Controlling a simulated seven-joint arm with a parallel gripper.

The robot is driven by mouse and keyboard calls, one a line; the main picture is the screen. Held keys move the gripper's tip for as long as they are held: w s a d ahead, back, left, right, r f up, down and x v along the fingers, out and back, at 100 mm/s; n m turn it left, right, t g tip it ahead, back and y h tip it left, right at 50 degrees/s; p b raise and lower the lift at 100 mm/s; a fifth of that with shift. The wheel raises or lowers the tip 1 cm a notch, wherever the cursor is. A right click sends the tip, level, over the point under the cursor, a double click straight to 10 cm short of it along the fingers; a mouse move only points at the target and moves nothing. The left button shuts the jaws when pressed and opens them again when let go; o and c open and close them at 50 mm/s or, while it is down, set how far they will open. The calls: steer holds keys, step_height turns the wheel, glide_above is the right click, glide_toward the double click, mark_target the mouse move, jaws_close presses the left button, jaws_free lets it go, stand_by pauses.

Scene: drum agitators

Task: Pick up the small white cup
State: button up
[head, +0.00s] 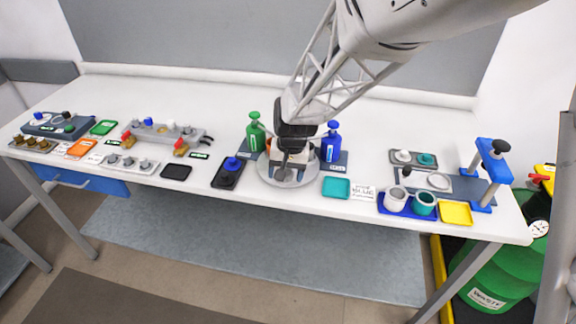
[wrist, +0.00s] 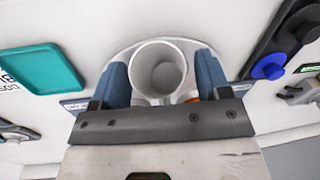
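My gripper (head: 291,170) is low over the round grey plate (head: 265,178) at the table's middle front. In the wrist view, a white cup (wrist: 158,72) stands between the two blue fingers of my gripper (wrist: 162,72), its round mouth facing the camera. The left finger looks very close to the cup wall, and only a narrow gap shows at the right finger. I cannot tell whether both fingers touch it. In the head view the gripper largely hides this cup. Another white cup (head: 395,200) stands in a blue tray at the right.
A green bottle (head: 255,135) and a blue bottle (head: 331,143) stand close on either side behind the gripper. A teal tray (head: 336,188) and a black holder with a blue knob (head: 228,176) flank the plate. A teal cup (head: 424,204) stands beside the right-hand white cup.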

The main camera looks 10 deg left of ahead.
steer(key=c, duration=0.9)
steer(key=shift+r, duration=0.15)
steer(key=shift+r, duration=1.5)
steer(key=s+d, duration=0.2)
steer(key=s, duration=0.2)
steer(key=s+d+r, duration=0.1)
steer(key=s+d, duration=0.2)
steer(key=s, duration=0.2)
steer(key=s+d, duration=0.3)
steer(key=s, duration=0.2)
steer(key=shift+r, duration=0.35)
steer(key=shift+w+f, duration=0.1)
steer(key=shift+w, duration=0.1)
